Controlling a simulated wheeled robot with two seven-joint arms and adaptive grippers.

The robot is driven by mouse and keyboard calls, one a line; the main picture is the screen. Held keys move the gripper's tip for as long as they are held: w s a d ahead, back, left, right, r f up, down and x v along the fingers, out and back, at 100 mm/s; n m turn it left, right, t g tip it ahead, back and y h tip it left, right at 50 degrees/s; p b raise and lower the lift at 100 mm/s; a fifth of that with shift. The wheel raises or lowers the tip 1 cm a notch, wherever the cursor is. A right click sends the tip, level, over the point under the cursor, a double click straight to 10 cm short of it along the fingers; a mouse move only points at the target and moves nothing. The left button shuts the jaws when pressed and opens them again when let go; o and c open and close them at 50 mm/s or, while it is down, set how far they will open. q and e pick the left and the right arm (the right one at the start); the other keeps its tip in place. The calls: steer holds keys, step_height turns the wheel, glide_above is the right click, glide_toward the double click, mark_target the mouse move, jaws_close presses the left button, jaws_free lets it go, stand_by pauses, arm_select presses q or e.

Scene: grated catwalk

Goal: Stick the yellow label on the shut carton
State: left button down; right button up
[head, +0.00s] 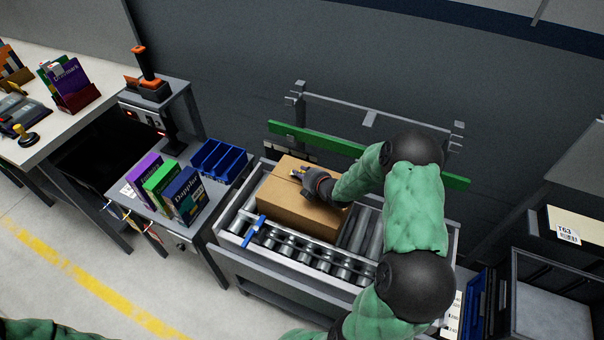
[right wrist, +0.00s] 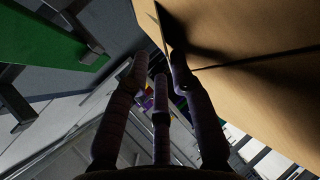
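The shut brown carton (head: 298,210) sits on the roller conveyor; its top (right wrist: 265,30) shows in the right wrist view with a dark seam. My right gripper (head: 304,177) is low over the carton's top, near its far left part; I cannot tell whether it touches. In the right wrist view its fingers (right wrist: 158,65) are bent inward with gaps between their tips. A thin pale edge also shows by one fingertip in the wrist view. My left gripper is out of view.
Left of the conveyor (head: 262,275) a side table holds boxes (head: 163,187) and a blue bin (head: 218,160). A green rail (head: 318,139) runs behind the carton. A blue clip (head: 254,231) is at the conveyor's front. Shelving stands at the right.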

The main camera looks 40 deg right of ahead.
steer(key=shift+s, duration=0.1)
steer(key=shift+p+v, duration=1.4)
steer(key=shift+v, duration=2.5)
steer(key=shift+r, duration=0.15)
step_height(320, 180, up, 6)
steer(key=p, duration=0.3)
steer(key=shift+p, duration=0.3)
